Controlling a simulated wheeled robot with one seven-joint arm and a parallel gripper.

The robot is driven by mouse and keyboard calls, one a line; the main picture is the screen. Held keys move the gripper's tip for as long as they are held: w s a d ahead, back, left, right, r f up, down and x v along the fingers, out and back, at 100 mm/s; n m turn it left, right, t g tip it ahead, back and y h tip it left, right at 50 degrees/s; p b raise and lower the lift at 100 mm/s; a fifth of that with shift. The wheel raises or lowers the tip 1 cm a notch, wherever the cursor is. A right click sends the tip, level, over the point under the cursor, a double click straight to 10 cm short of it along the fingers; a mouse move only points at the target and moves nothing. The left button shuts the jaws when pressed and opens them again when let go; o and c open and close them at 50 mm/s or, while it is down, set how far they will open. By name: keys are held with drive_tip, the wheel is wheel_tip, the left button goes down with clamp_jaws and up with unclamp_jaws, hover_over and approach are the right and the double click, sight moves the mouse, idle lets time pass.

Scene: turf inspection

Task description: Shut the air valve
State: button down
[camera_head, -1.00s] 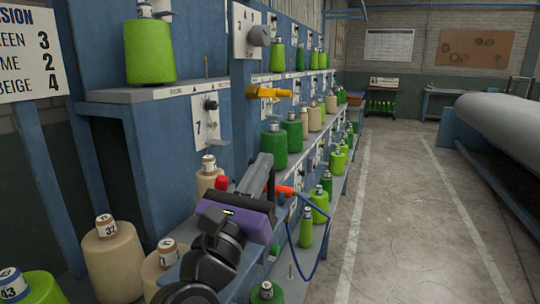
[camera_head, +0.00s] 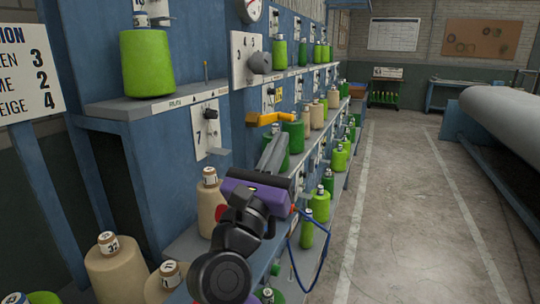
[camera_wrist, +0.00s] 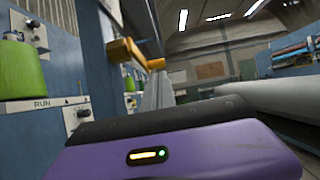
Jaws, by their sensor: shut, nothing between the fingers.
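A yellow lever handle (camera_head: 270,118), which looks like the air valve, sticks out sideways from the blue machine front. In the wrist view the yellow handle (camera_wrist: 127,53) shows above and ahead of the purple gripper body, at upper left. My gripper (camera_head: 275,145) points up and away, its grey fingers together and empty. The fingertips appear just below the handle in the head view; I cannot tell whether they touch it. The handle's mounting is partly hidden in the wrist view.
Green and beige yarn cones stand on the machine's shelves; a beige cone (camera_head: 211,205) is left of my arm. A dial plate (camera_head: 250,60) sits above the handle. A blue hose loop (camera_head: 308,250) hangs at right. The aisle floor (camera_head: 400,210) is clear; a large grey roll (camera_head: 505,117) lies beyond.

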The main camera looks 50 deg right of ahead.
sight(278, 119)
drive_tip(key=shift+x, duration=1.1)
drive_tip(key=shift+w+d+r+p, duration=0.15)
drive_tip(key=shift+d+r+p, duration=0.2)
drive_tip(key=shift+r+p, duration=0.25)
drive_tip(key=shift+r, duration=0.15)
